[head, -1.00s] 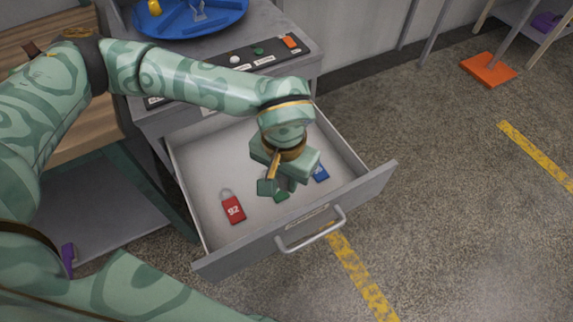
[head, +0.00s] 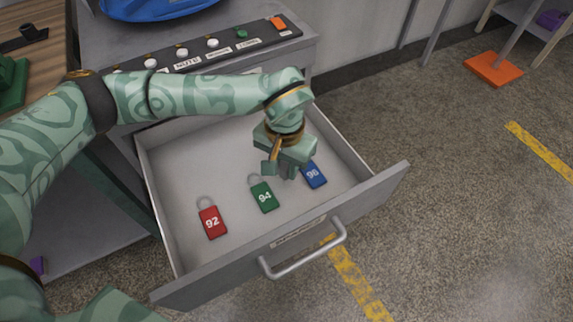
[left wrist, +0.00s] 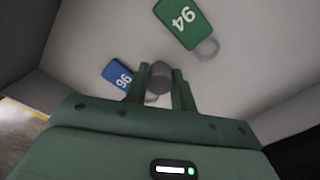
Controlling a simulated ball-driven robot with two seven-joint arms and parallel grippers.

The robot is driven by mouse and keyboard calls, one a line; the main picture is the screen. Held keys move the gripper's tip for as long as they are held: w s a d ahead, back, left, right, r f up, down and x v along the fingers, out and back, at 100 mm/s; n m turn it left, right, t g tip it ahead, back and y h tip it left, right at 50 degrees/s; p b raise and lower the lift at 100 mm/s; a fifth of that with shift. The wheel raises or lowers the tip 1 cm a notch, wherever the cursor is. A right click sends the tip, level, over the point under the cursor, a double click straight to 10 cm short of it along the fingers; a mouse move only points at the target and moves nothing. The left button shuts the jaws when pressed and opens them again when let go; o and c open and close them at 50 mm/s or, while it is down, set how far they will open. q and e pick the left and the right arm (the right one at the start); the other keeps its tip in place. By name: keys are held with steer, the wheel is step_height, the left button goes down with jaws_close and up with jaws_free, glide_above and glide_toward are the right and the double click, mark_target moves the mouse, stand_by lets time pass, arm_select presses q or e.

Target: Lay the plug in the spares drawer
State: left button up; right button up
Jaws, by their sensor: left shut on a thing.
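The open spares drawer (head: 160,190), grey with a pale inside and a bar handle, sticks out below the panel in the head view. My left gripper (head: 281,172) points down into it, near its right side. In the left wrist view, its two fingers (left wrist: 159,92) are shut on a grey rounded piece, which looks like the plug (left wrist: 159,76). Most of the plug is hidden, and I cannot tell whether it touches the drawer floor. My right gripper is not in view.
A red padlock-shaped tag 92 (head: 212,222), a green tag 94 (head: 264,196) and a blue tag 96 (head: 314,175) lie in the drawer. The blue one is close beside my gripper. Drawer floor is clear at the back left. A button panel (head: 215,53) stands behind.

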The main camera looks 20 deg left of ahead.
arm_select(q)
steer(key=shift+f, duration=0.15)
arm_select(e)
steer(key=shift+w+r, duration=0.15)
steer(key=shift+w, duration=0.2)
arm_select(q)
steer(key=o, duration=1)
steer(key=shift+c, duration=0.2)
